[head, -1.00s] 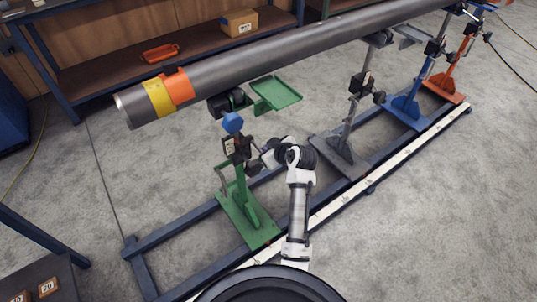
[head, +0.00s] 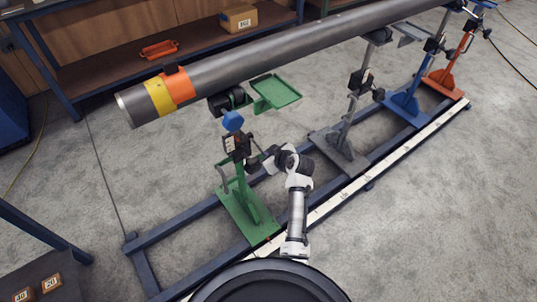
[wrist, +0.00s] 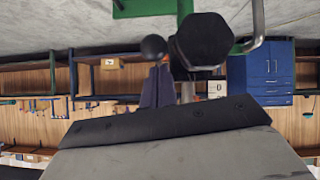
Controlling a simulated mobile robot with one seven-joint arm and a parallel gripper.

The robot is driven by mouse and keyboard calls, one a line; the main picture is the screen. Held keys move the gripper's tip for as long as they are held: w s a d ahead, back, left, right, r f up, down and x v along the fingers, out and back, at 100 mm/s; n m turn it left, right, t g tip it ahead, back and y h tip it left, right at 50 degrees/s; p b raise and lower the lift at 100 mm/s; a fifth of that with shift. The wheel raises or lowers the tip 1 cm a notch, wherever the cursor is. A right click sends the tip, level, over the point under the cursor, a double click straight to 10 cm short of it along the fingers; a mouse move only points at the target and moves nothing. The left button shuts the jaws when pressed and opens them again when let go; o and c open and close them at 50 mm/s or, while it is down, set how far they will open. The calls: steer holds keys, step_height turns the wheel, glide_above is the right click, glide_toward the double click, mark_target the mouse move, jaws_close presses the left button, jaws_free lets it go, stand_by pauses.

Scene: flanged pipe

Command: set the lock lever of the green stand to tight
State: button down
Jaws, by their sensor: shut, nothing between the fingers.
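The green stand (head: 240,190) stands upright on the rail frame, under the near end of the grey pipe. It has a blue knob (head: 233,121) and a dark clamp block (head: 237,146) with a small label. A bent grey rod (head: 222,176) is at its left side. My gripper (head: 262,160) is just right of the clamp block, partly hidden by my wrist. In the wrist view my shut, empty fingers (wrist: 158,88) point at a black ball knob (wrist: 153,47) beside a larger black knob (wrist: 205,40). I cannot tell whether they touch or read the lever's setting.
The grey pipe (head: 290,62) runs overhead, with a green tray (head: 276,93) below it. Grey (head: 345,140), blue (head: 407,105) and orange (head: 447,78) stands are farther right on the frame. The floor right of the frame is clear.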

steer(key=shift+f+t+b, duration=0.3)
steer(key=shift+f+b, duration=0.15)
steer(key=shift+b, duration=0.35)
steer(key=shift+f+b, duration=0.1)
steer(key=shift+b, duration=0.25)
step_height(320, 180, down, 4)
steer(key=t+y+b, duration=0.1)
steer(key=b, duration=0.7)
steer(key=shift+s+d+r+t+y, duration=0.15)
steer(key=shift+r+t+y, duration=0.1)
steer(key=shift+t+y, duration=0.15)
step_height(320, 180, down, 2)
steer(key=b, duration=0.4)
steer(key=shift+f, duration=0.15)
steer(key=shift+a+f+b, duration=0.2)
steer(key=shift+b, duration=0.1)
steer(key=shift+r, duration=0.1)
